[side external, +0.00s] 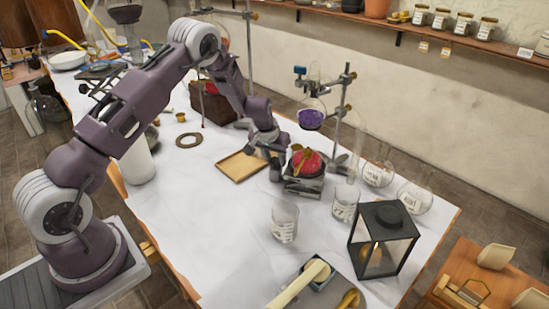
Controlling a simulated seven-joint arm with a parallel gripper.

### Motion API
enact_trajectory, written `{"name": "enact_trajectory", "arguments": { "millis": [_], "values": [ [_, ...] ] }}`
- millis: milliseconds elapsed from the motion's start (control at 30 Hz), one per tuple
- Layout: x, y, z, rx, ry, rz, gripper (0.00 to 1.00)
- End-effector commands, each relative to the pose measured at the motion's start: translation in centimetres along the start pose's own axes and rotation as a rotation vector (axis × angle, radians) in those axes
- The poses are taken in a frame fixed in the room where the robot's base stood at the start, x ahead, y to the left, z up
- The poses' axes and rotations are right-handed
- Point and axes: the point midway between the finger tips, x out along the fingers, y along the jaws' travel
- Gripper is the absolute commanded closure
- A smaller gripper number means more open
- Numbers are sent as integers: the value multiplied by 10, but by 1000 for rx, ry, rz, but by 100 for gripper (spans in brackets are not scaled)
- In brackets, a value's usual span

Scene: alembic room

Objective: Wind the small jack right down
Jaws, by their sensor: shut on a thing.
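The small jack (303,187) is a low dark metal stand on the white-covered table. A red rounded thing (311,163) with a brassy piece on it sits on top. My gripper (276,173) is low at the jack's left side, shut on what seems to be the jack's knob. The knob itself is hidden by the fingers. The jack's plates look close together, but the exact gap is too small to tell. A round flask with purple liquid (311,115) hangs in a clamp above and behind the jack, clear of the red thing.
A wooden tray (232,177) lies left of my gripper. The clamp stand (340,115) rises behind the jack. Glass beakers (285,223), labelled flasks (413,193) and a black lantern (384,240) crowd the right and front. The table's left front is clear.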

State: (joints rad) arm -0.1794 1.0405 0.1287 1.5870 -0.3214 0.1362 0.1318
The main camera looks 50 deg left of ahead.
Motion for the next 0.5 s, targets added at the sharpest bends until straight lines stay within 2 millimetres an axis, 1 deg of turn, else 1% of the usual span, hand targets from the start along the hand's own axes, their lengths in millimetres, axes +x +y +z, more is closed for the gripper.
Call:
{"name": "enact_trajectory", "arguments": {
  "millis": [233, 500],
  "values": [
    [0, 1, 0, -105, 1, -44, 100],
    [0, 1, -1, -155, 1, -64, 100]
  ]
}}
